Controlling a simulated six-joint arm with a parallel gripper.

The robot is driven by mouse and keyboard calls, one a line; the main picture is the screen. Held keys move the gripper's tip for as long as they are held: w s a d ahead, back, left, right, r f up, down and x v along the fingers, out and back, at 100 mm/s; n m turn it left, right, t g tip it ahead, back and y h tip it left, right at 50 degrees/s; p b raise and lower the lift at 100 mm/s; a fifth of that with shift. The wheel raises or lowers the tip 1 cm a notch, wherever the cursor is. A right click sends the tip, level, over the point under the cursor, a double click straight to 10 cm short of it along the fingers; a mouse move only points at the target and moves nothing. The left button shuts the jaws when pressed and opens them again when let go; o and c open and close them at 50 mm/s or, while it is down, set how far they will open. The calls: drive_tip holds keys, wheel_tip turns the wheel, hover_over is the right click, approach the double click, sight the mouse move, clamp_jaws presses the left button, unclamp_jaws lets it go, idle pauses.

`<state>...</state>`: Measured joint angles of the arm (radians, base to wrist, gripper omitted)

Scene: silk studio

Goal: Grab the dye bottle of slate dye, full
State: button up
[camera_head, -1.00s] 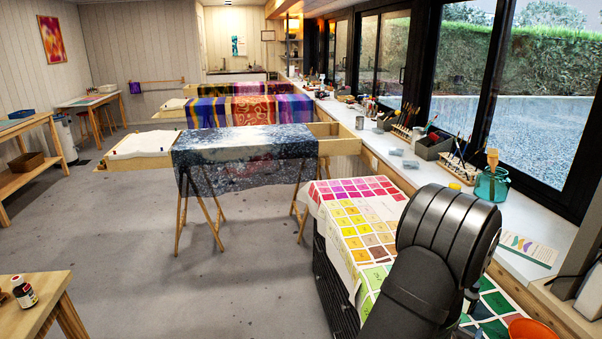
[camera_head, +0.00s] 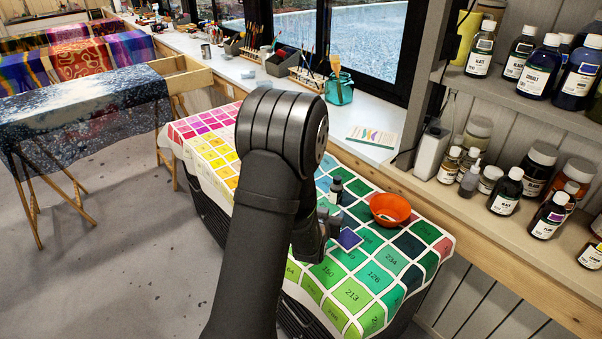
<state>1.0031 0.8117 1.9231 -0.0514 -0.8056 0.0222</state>
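Several dark dye bottles with white labels stand on the right shelves, including a bottle (camera_head: 481,50) on the upper shelf and a bottle (camera_head: 506,192) on the lower one. A small dark bottle (camera_head: 336,191) stands on the colour-chart cloth (camera_head: 350,292).
An orange bowl (camera_head: 390,208) sits on the cloth, right of my gripper. A teal glass jar (camera_head: 339,88) with brushes stands on the window ledge (camera_head: 300,104). Open floor (camera_head: 110,250) lies to the left.

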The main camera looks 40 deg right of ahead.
drive_tip(key=w+d+g+y, duration=0.1)
drive_tip(key=w+d+y, duration=0.1)
drive_tip(key=w+d, duration=0.2)
drive_tip(key=m+g+y, duration=0.3)
drive_tip(key=g+y, duration=0.2)
approach(336, 183)
drive_tip(key=x, duration=0.5)
drive_tip(key=a+x, duration=0.1)
drive_tip(key=x, duration=0.2)
drive_tip(key=shift+w+d+f, duration=0.1)
drive_tip(key=shift+w+f, duration=0.15)
drive_tip(key=shift+w, duration=0.1)
drive_tip(key=shift+s+d+x, duration=0.15)
drive_tip(key=shift+d+x, duration=0.05)
drive_tip(key=shift+x, duration=1.1)
drive_tip(key=shift+s+d+x, duration=0.1)
drive_tip(key=shift+d+x, duration=0.15)
drive_tip(key=shift+x, duration=1.05)
drive_tip(key=shift+r, duration=0.1)
drive_tip(key=c, duration=1.1)
drive_tip(key=shift+r, duration=0.15)
drive_tip(key=shift+c, duration=0.2)
